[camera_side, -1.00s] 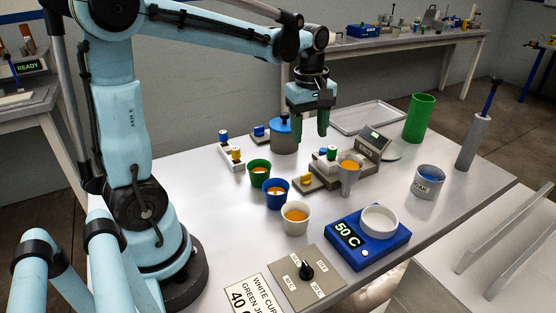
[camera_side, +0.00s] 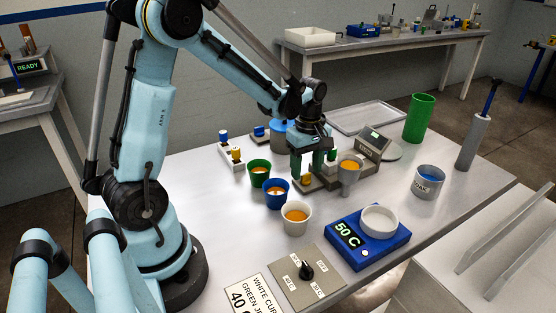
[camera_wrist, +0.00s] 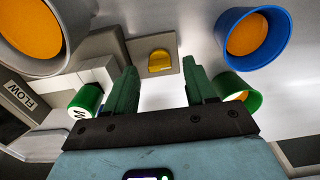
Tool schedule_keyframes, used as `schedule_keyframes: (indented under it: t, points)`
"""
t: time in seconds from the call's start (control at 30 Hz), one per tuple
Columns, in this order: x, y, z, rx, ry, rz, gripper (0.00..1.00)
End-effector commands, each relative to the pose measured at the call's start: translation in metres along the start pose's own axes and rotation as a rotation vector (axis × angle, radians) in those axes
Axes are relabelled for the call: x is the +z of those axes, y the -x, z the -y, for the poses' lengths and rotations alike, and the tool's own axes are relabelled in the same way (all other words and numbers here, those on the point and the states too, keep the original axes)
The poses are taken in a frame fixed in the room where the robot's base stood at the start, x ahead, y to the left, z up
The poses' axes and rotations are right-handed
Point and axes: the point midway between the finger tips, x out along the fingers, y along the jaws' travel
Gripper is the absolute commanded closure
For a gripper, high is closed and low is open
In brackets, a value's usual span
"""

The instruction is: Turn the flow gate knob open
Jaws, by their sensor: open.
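The yellow knob (camera_wrist: 159,61), which looks like the flow gate knob, sits on a small beige plate (camera_wrist: 147,46) in the wrist view. My gripper (camera_side: 307,173) is open and empty, pointing down over that knob in the side view. In the wrist view the knob shows between and beyond the two green fingertips. No contact can be made out. In the side view the fingers partly hide the knob and its plate. A unit labelled FLOW (camera_wrist: 19,96) is at the left of the wrist view.
A green-capped cylinder (camera_wrist: 86,99) stands close beside the left finger. The orange-filled funnel (camera_side: 350,173) is right of my gripper. Green (camera_side: 259,172), blue (camera_side: 276,194) and white (camera_side: 296,218) cups stand left and in front. A blue hot plate (camera_side: 342,254) is at front right.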

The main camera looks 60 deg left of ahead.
Motion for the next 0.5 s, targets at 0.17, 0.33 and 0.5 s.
schedule_keyframes:
  t: [0.17, 0.33, 0.5]
  points:
    - [0.0, -0.013, 0.0, 0.0, 0.0, 0.0, 0.45]
    - [0.0, -0.015, 0.0, 0.0, 0.0, 0.0, 0.45]
    - [0.0, -0.015, 0.0, 0.0, 0.0, 0.0, 0.45]
